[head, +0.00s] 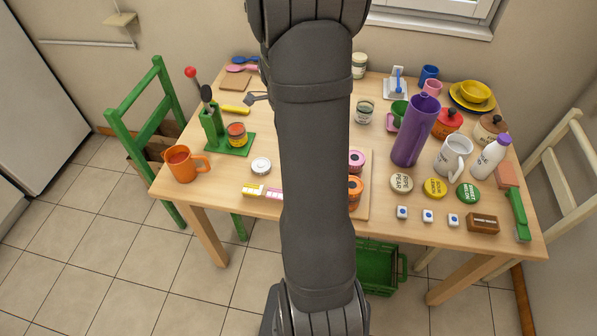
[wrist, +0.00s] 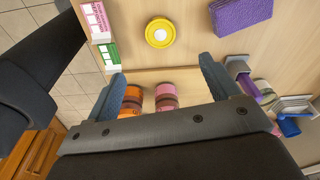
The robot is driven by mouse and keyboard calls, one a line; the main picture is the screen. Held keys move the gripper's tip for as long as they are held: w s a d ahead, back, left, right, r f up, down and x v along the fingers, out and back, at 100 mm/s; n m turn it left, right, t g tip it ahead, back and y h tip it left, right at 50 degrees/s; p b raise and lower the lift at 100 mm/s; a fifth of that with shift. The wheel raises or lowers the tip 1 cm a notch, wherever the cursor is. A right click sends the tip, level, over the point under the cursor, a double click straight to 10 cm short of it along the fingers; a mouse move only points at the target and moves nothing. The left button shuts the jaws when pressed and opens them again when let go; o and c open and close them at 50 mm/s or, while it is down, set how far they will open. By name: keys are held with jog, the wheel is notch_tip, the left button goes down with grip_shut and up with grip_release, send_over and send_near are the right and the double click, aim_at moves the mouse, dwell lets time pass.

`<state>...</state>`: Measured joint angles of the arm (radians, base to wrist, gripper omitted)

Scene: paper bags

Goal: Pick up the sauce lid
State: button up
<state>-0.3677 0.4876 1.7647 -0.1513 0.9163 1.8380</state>
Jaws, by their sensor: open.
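A round yellow lid-like piece with a white centre (wrist: 160,32) lies flat on the table in the wrist view; no lettering is readable, so I cannot confirm it is the sauce lid. My gripper (wrist: 162,74) is open, its blue-grey fingers apart and nothing held between them. The yellow piece lies beyond the fingertips, roughly centred between them. A small round whitish tin or lid (head: 261,165) lies on the table left of my arm in the head view. Round labelled discs lie at right: a cream one (head: 401,183), a yellow one (head: 435,188) and a green one (head: 468,193). My arm hides my gripper in the head view.
Orange (wrist: 130,101) and pink (wrist: 167,97) round jars stand close below the fingers. Pink (wrist: 96,21) and green (wrist: 109,54) boxes lie upper left; a purple textured item (wrist: 240,13) lies upper right. A tall purple cup (head: 416,130) stands right of my arm.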

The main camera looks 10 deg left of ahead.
jog(key=f, duration=0.4)
jog(key=d+f, duration=0.1)
jog(key=f, duration=0.4)
jog(key=d+f, duration=0.1)
jog(key=f, duration=0.4)
jog(key=shift+w, duration=0.2)
jog(key=shift+c, duration=0.2)
jog(key=c, duration=1)
